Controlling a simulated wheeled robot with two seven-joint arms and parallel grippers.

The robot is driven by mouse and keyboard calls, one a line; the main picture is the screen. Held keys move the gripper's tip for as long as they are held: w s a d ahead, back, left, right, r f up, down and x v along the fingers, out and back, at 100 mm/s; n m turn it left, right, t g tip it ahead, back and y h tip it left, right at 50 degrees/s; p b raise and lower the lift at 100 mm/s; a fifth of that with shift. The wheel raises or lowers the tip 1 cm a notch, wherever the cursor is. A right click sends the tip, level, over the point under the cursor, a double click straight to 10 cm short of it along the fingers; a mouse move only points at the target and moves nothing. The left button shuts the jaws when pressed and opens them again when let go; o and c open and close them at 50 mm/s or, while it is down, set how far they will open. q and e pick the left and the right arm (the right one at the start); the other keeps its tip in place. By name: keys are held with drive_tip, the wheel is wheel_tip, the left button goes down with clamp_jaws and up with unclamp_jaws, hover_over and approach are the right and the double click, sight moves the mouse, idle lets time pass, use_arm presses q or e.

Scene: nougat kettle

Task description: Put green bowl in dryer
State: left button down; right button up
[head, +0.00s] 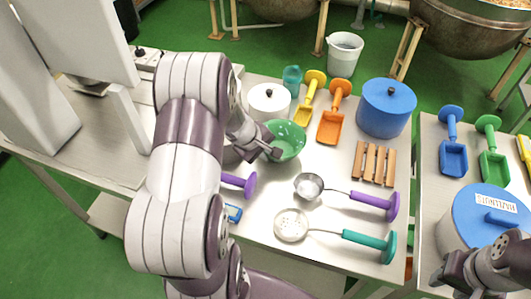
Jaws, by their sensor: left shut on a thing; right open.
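The green bowl (289,138) is near the middle of the table, tilted slightly, with its open side up. My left gripper (272,148) is shut on the bowl's left rim. I cannot tell whether the bowl touches the table. My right gripper (508,256) is open and empty at the lower right, in front of the blue hazelnut pot. A tall grey-white machine (85,45) stands at the far left; I cannot tell whether it is the dryer. My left arm hides part of the table between it and the bowl.
A white lidded pot (268,101), yellow scoop (308,101), orange scoop (333,115) and blue pot (385,108) stand behind. The blue hazelnut pot (486,212) is on the right table.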

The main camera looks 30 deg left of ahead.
use_arm(q)
drive_tip(key=c, duration=1.2)
unclamp_jaws()
drive_tip(key=shift+c, duration=0.2)
